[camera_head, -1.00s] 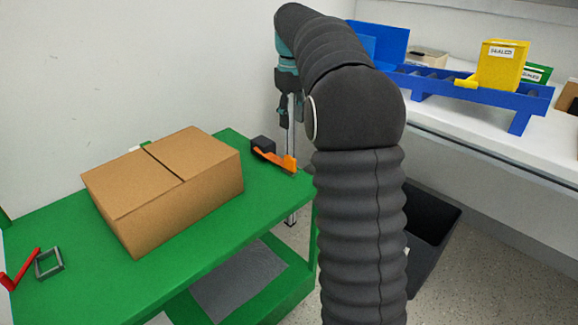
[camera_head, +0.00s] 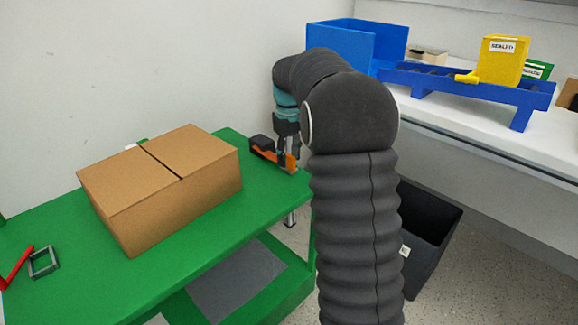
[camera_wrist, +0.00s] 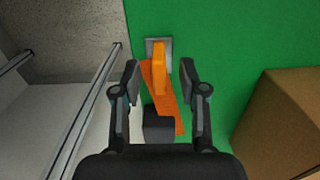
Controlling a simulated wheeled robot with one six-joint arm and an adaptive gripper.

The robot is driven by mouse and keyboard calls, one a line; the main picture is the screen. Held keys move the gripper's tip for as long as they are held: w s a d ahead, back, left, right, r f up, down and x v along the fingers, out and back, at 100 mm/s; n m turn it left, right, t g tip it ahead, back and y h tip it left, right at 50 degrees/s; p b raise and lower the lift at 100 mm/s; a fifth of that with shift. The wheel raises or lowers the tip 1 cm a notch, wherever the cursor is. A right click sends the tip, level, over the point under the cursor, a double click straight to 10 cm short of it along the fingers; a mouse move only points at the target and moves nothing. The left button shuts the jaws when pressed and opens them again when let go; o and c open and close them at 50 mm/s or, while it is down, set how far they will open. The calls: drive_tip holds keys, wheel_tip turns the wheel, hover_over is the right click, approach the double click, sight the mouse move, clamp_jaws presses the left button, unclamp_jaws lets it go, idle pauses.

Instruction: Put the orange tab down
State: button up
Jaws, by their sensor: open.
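The orange tab (camera_wrist: 160,68) shows in the wrist view, standing over a small grey plate (camera_wrist: 151,45) on the green table. A flat orange strip (camera_wrist: 172,112) runs beside it towards a black block (camera_wrist: 158,127). My gripper (camera_wrist: 160,72) is open, with one finger on each side of the tab and a gap showing on both sides. In the head view my gripper (camera_head: 285,156) is low over the orange and black device (camera_head: 263,148) at the table's right edge, partly hiding it. I cannot tell exactly how high the fingertips are.
A closed cardboard box (camera_head: 185,205) stands on the green table (camera_head: 75,270), left of the device. A grey frame (camera_head: 43,263) and a red bar (camera_head: 17,268) lie at the front left. A black bin (camera_head: 430,235) stands at right.

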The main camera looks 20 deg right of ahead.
drive_tip(key=shift+f, duration=0.45)
clamp_jaws()
drive_tip(key=shift+r, duration=0.1)
drive_tip(key=shift+r, duration=0.45)
drive_tip(key=r, duration=0.2)
drive_tip(key=d+r, duration=0.1)
drive_tip(key=r, duration=0.1)
drive_tip(key=shift+s+p, duration=0.25)
drive_tip(key=shift+p, duration=0.05)
drive_tip(key=s+d+r, duration=0.4)
drive_tip(key=d+r, duration=0.2)
drive_tip(key=d, duration=0.3)
drive_tip(key=shift+s+d+p, duration=0.25)
drive_tip(key=shift+s+p, duration=0.1)
